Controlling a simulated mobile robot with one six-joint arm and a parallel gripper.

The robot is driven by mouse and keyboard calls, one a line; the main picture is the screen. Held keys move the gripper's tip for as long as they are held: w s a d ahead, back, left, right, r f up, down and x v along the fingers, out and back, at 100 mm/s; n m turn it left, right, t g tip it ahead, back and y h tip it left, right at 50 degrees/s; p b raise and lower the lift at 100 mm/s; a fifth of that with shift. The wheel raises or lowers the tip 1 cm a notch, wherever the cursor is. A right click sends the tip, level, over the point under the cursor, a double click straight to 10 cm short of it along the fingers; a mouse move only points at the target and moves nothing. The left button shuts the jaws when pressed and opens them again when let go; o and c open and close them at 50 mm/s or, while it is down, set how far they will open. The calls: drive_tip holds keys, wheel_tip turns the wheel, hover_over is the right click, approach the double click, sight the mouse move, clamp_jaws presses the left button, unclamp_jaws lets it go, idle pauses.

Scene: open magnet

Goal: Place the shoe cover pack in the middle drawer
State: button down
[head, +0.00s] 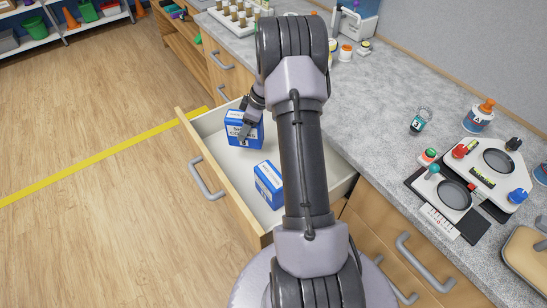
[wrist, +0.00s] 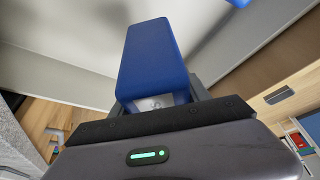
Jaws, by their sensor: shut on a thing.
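A blue box with a white label (head: 236,124), with partly readable lettering that looks like "shoe covers", is in the open drawer (head: 219,173) near its far end. My gripper (head: 247,132) is shut on this pack. In the wrist view the blue pack (wrist: 153,55) sits between the fingers, with the pale drawer walls around it. I cannot tell whether the pack touches the drawer floor. A second blue and white box (head: 268,186) stands in the nearer part of the drawer, apart from my gripper. My arm hides the drawer's right part.
The grey counter (head: 385,110) runs along the right, with a two-dish device (head: 470,180), bottles and small items. A vial rack (head: 238,14) stands at the back. Closed drawers flank the open one. The wood floor (head: 90,120) at left is clear.

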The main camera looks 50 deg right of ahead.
wheel_tip(320, 180, down, 10)
drive_tip(key=b, duration=0.3)
drive_tip(key=shift+r, duration=0.2)
drive_tip(key=shift+f+b, duration=0.2)
drive_tip(key=shift+b, duration=0.25)
drive_tip(key=c, duration=0.5)
unclamp_jaws()
drive_tip(key=shift+r, duration=0.1)
